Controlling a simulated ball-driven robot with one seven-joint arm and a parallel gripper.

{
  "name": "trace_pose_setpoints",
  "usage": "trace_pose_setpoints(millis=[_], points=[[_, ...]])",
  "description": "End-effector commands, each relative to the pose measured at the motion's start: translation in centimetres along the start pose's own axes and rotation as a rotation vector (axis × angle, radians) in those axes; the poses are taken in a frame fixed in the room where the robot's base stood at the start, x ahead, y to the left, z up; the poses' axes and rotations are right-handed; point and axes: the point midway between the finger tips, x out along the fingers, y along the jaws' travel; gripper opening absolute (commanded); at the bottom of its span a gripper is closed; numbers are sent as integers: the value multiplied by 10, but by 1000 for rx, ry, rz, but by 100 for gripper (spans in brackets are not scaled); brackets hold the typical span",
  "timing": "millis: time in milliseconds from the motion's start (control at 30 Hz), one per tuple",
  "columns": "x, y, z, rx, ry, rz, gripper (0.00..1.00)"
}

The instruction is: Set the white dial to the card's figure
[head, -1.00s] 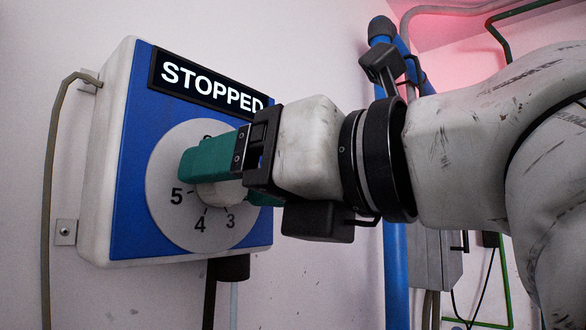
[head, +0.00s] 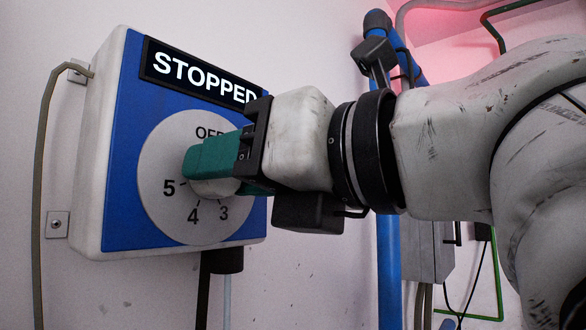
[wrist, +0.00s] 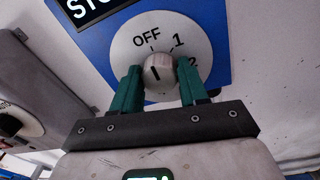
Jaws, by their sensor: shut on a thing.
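The white dial (head: 212,188) is a round knob on a pale numbered plate (head: 165,215) on the front of a blue-faced box. OFF, 5, 4 and 3 show in the head view; OFF, 1 and 2 show in the wrist view. My gripper (wrist: 160,80) is shut on the knob, one green finger on each side. A dark line on the knob (wrist: 158,68) shows in the wrist view, but I cannot tell which figure it points to. A lit display (head: 200,75) above reads STOPPED. I see no card in these views.
A grey conduit (head: 45,150) runs down the box's left side. A blue pipe (head: 389,265) and a grey cabinet (head: 425,250) stand right of the box, behind my arm. In the wrist view, a grey panel (wrist: 50,75) is at the left.

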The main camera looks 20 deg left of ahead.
Motion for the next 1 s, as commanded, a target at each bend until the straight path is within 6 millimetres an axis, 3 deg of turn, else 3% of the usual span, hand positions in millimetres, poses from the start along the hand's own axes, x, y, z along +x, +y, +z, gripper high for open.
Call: trace_pose_setpoints(millis=[367,1000], points=[[0,-1,-1,136,-6,1,13],[0,-3,-2,725,-34,5,13]])
